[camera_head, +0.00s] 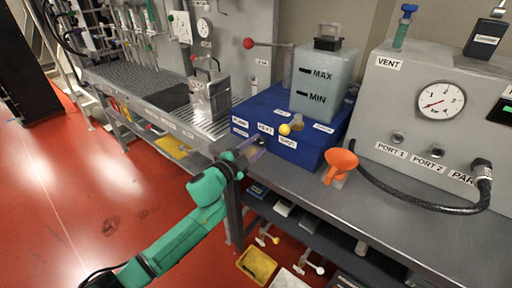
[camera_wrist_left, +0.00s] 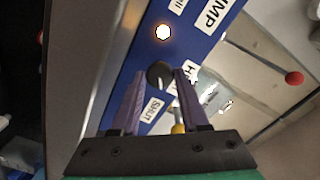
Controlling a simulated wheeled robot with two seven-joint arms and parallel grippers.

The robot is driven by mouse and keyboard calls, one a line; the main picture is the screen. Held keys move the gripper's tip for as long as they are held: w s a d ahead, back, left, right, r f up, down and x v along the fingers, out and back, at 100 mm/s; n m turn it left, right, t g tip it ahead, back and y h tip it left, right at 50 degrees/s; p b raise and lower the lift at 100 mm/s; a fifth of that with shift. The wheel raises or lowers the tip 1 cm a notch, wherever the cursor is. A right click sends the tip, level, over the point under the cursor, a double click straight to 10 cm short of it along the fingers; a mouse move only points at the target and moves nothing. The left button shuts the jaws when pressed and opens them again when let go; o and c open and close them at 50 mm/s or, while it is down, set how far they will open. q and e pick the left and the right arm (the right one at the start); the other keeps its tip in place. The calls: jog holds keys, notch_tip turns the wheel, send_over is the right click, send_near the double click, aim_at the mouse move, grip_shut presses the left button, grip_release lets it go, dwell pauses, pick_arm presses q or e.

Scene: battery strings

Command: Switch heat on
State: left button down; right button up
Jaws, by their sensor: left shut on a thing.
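The blue unit (camera_head: 300,163) stands on the grey bench and carries several white labels. One label reads HEAT (camera_head: 265,128) in the head view. My left gripper (camera_head: 254,148) is at the front face of this unit, below the HEAT label. In the left wrist view its purple fingers (camera_wrist_left: 160,82) are closed around a black knob (camera_wrist_left: 159,72). A SHUT label (camera_wrist_left: 152,109) lies beside the knob, and a label starting with H is partly hidden by the right finger. A lit round lamp (camera_wrist_left: 163,32) glows on the blue panel. My right gripper is not in view.
A translucent tank (camera_head: 322,85) marked MAX and MIN stands on the blue unit. A yellow knob (camera_head: 285,129) is on the unit. A metal canister (camera_head: 210,98) stands to the left.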

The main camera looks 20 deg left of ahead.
pick_arm(q)
jog(key=shift+m, duration=0.5)
jog(key=shift+c, duration=2.1)
grip_release()
jog(key=b+v, duration=0.2)
jog(key=v, duration=1.2)
jog(key=shift+s, duration=0.3)
jog(key=shift+a+f, duration=0.1)
